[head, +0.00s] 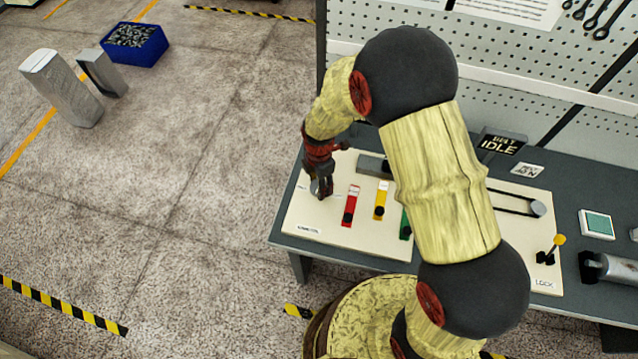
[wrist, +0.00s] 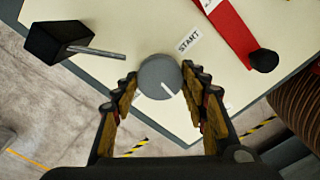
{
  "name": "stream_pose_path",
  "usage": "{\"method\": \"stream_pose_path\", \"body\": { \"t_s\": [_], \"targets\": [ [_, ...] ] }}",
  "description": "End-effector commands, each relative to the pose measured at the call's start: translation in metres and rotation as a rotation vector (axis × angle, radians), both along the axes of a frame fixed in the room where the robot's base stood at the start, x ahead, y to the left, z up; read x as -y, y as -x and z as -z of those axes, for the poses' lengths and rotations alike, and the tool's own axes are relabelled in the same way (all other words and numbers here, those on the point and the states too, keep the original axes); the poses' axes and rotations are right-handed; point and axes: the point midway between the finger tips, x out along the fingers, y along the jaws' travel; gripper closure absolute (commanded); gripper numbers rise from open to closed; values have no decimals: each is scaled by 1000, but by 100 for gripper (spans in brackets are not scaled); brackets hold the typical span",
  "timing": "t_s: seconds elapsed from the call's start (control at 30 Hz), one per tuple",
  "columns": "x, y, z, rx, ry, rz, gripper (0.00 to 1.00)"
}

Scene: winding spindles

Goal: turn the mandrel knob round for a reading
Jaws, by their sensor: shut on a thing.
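A round grey knob (wrist: 158,74) with a white pointer line stands on the cream panel (head: 300,215). The line points down and right in the wrist view. My gripper (wrist: 161,79) is closed around the knob, with one finger on each side. In the head view my gripper (head: 320,186) points down at the panel's left part, and it hides most of the knob. I cannot read any mandrel label.
Red (head: 350,206), yellow (head: 381,200) and green (head: 405,224) sliders stand right of the knob. A black block with a grey rod (wrist: 58,42) is near it in the wrist view. A display (head: 499,145) reads IDLE. A yellow-knobbed lever (head: 557,241) stands at right.

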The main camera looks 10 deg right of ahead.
Motion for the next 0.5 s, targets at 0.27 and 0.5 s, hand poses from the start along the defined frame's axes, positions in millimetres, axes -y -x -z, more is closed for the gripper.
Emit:
{"method": "stream_pose_path", "body": {
  "t_s": [0.27, 0.5],
  "targets": [
    [-1, -2, -1, 4, -1, -97, 81],
    [-1, -2, -1, 4, -1, -121, 81]
  ]
}}
